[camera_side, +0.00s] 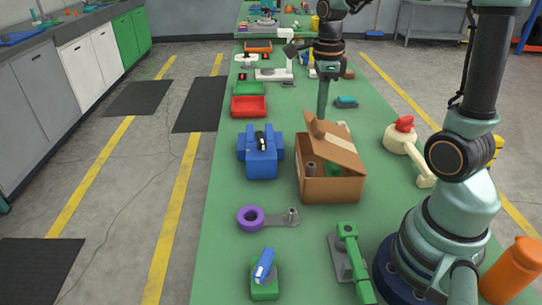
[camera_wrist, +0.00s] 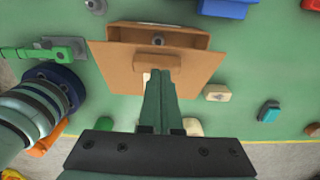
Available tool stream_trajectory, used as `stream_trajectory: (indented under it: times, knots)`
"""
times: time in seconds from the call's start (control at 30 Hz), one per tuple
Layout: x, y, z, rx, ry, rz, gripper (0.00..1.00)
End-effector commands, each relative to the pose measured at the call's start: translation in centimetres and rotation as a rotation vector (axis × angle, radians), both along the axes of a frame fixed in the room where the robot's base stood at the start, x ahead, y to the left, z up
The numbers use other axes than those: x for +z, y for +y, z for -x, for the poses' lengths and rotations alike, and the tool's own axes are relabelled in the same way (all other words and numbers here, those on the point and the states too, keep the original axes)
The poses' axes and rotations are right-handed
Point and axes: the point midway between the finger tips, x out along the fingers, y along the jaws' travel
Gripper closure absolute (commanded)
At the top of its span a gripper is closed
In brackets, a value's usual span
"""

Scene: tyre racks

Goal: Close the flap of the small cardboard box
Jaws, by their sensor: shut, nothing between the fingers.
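The small cardboard box (camera_side: 335,190) stands on the green table in the side view, holding a grey cylindrical part and something green. Its brown flap (camera_side: 338,150) is raised and tilted over the opening, leaving the near left part of the inside visible. In the wrist view the flap (camera_wrist: 115,62) is a wide panel below the open strip of the box (camera_wrist: 185,38). My gripper (camera_side: 322,116) points down at the far side of the box, its fingers together and empty. In the wrist view the fingertips (camera_wrist: 159,70) overlap the flap; whether they touch it I cannot tell.
A blue block-like object (camera_side: 261,163) stands left of the box. A cream object with a red top (camera_side: 402,137) is at right. A purple ring (camera_side: 250,218) and a green tool (camera_side: 350,260) lie nearer. Bare table shows between them.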

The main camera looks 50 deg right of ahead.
Motion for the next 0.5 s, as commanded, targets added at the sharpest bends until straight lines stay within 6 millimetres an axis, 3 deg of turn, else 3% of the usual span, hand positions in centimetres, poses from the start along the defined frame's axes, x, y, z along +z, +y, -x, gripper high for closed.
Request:
stream_trajectory:
  times: [0.5]
  knots:
    - [1.7,0.0,0.0,0.000,-0.001,0.000,1.00]
